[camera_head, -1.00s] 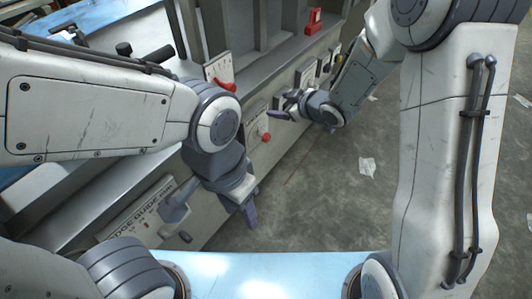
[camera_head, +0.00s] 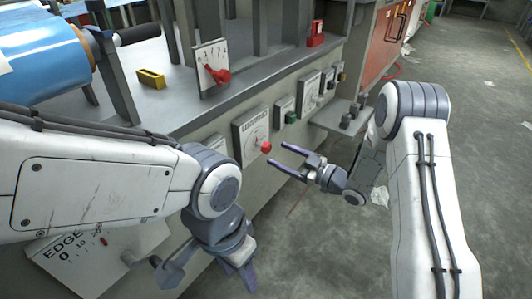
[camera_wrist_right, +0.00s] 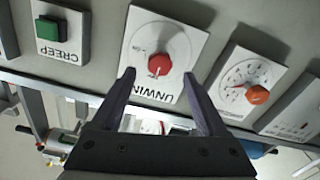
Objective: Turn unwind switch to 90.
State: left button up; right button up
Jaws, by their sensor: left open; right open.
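The unwind switch is a red round knob (camera_wrist_right: 159,65) on a white plate lettered UNWIND, upside down in the right wrist view. A small white mark shows on the knob's lower part; the scale is too small to read. In the head view it appears to be the red knob (camera_head: 266,147) sticking out of a white dial plate. My right gripper (camera_head: 277,154) is open and empty, its fingertips close to the knob. In the wrist view the right gripper's fingers (camera_wrist_right: 158,85) point at the plate from below, one towards each side. My left gripper (camera_head: 242,272) hangs low, open.
A green CREEP button (camera_wrist_right: 47,30) and a dial with an orange-red knob (camera_wrist_right: 257,94) flank the unwind plate. The head view shows a scale plate with a red handle (camera_head: 218,75), a yellow block (camera_head: 151,78) and a grey shelf (camera_head: 340,120). Floor at right is mostly clear.

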aim_at(269, 150)
jog(key=b+x, duration=0.1)
jog(key=x, duration=0.3)
jog(key=shift+w+a+f, duration=0.15)
jog(key=shift+a, duration=0.15)
jog(key=shift+b+x, duration=0.4)
jog(key=shift+x, duration=0.4)
grip_shut()
jog(key=shift+r+m+p, duration=0.3)
jog(key=shift+m+p, duration=0.3)
jog(key=shift+p, duration=0.4)
jog(key=m+p, duration=1.1)
jog(key=m, duration=0.1)
jog(key=shift+f, duration=0.1)
jog(key=m+p, duration=0.2)
jog(key=m, duration=0.2)
jog(key=shift+f+m, duration=0.1)
jog(key=shift+m, duration=0.2)
